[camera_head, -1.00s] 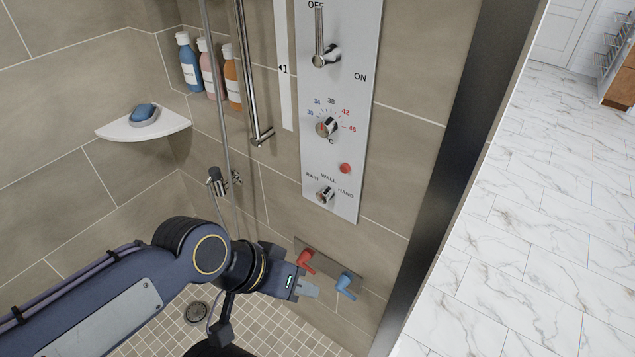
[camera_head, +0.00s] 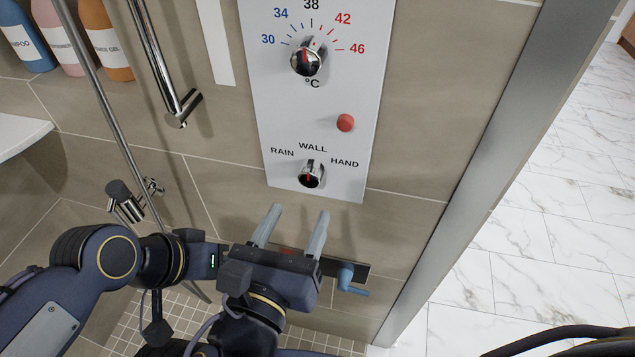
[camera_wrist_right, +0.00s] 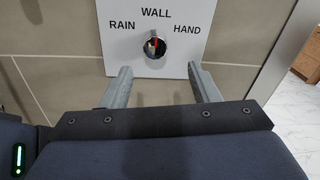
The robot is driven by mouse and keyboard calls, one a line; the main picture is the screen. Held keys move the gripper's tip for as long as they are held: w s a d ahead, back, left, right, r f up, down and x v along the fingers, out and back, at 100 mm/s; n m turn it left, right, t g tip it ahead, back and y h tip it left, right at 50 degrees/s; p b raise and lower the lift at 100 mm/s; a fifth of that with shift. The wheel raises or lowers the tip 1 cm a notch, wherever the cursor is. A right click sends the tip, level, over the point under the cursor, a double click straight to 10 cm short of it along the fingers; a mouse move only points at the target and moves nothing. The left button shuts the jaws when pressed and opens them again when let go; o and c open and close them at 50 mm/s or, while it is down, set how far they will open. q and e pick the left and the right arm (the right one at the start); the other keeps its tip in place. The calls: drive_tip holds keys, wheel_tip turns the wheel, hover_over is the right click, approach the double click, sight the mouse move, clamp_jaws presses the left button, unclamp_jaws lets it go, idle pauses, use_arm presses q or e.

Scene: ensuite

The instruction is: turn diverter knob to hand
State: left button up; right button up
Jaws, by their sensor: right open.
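The diverter knob (camera_head: 310,174) is a small chrome knob low on the white panel (camera_head: 345,80), under the words RAIN, WALL and HAND. It also shows in the right wrist view (camera_wrist_right: 155,46), where its red mark points up towards WALL. My right gripper (camera_head: 299,211) is open and empty, just below the knob in the picture, its two grey fingers pointing up towards it. In the right wrist view the fingers (camera_wrist_right: 160,68) stand left and right below the knob, apart from it. My left gripper (camera_head: 215,258) is left of the right one; its fingers are hidden.
Above the knob are a red button (camera_head: 345,123) and a chrome temperature knob (camera_head: 307,60). A blue lever (camera_head: 350,280) sits right of my right gripper; a red one is mostly hidden behind it. A hand shower holder (camera_head: 127,200) and hose are at left.

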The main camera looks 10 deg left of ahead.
sight(308, 182)
drive_tip(key=shift+n+y, duration=0.3)
drive_tip(key=w, duration=0.7)
drive_tip(key=shift+w+b, duration=0.15)
drive_tip(key=shift+b, duration=0.2)
drive_tip(key=c, duration=1)
